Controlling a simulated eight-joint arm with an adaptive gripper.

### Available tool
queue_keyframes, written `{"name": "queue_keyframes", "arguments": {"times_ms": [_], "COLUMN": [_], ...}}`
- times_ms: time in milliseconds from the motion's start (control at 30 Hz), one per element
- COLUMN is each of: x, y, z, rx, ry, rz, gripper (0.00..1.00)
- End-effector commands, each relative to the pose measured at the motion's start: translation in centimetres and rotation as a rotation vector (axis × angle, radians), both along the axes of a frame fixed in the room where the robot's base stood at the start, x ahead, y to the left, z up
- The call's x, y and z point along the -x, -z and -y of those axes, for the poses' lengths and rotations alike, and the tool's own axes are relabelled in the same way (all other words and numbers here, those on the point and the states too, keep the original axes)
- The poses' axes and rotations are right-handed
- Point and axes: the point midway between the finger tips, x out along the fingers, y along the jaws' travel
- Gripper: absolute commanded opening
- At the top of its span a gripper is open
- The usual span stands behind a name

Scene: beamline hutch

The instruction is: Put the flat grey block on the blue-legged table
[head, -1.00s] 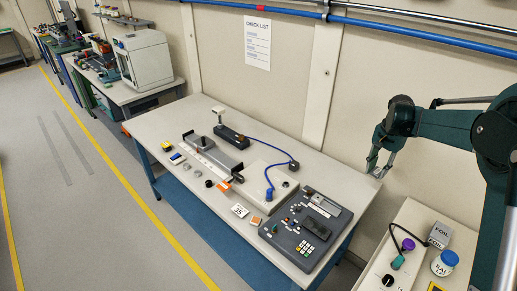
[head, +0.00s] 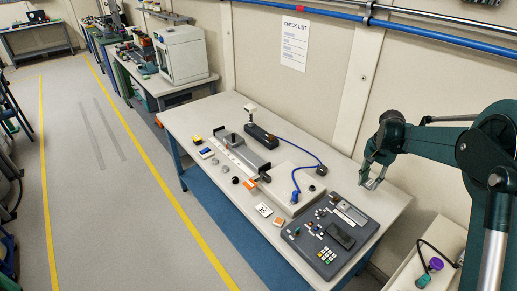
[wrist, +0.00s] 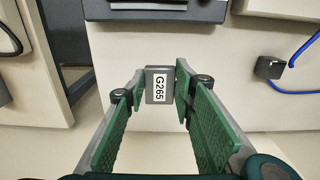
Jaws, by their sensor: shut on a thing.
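My gripper (head: 373,180) is over the right end of a pale-topped table (head: 190,121) with blue legs. In the wrist view my gripper (wrist: 160,82) has its green-padded fingers closed on the sides of a small grey block (wrist: 150,92). The block carries a white label reading G265. The pale table top shows below and around it in the wrist view. The block is too small to make out clearly in the head view, so its height above the table cannot be told.
A dark control panel (head: 318,249) stands at the table's near right end. A grey rail fixture (head: 248,152), a blue cable (head: 296,178) and several small parts cover the middle. A bench (head: 395,278) stands at the lower right. The table's far right edge looks bare.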

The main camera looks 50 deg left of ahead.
Motion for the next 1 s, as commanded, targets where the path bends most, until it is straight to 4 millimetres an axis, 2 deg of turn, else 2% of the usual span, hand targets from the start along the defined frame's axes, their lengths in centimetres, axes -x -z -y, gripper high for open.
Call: {"name": "queue_keyframes", "arguments": {"times_ms": [567,767,1000], "x": [0.0,0.0,0.0], "y": [0.2,1.9,5.2], "z": [0.0,0.0,0.0], "rx": [0.000,0.000,0.000], "ry": [0.000,0.000,0.000], "rz": [0.000,0.000,0.000], "gripper": [0.13,0.13,0.13]}}
